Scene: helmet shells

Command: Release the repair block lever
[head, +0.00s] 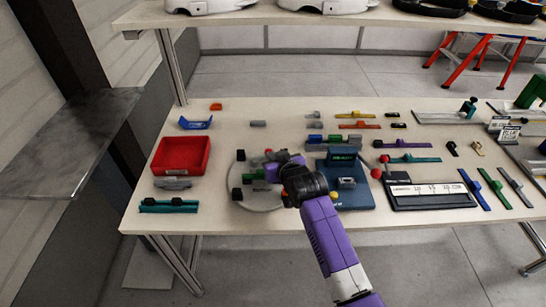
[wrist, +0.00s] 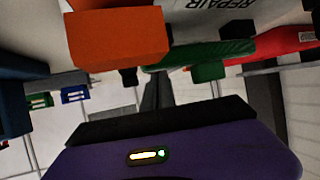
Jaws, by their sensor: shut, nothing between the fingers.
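The repair block is a round grey plate (head: 258,197) on the table, left of the blue fixture in the head view. Black blocks stand on it, with small green and red parts near its top. My gripper (head: 276,163) is shut and empty, low over the right side of this plate and partly covering it. The wrist view shows upside-down REPAIR lettering on a pale surface (wrist: 200,18). An orange-red block (wrist: 118,40) and a green bar (wrist: 205,55) are close by there. I cannot tell which part is the lever, or whether my gripper touches it.
A blue fixture (head: 350,190) stands close on the right, beside a black-framed panel (head: 432,196). A red bin (head: 181,155) and a teal clamp (head: 168,206) are on the left. Several small tools lie at the back and right. The table's front edge is fairly clear.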

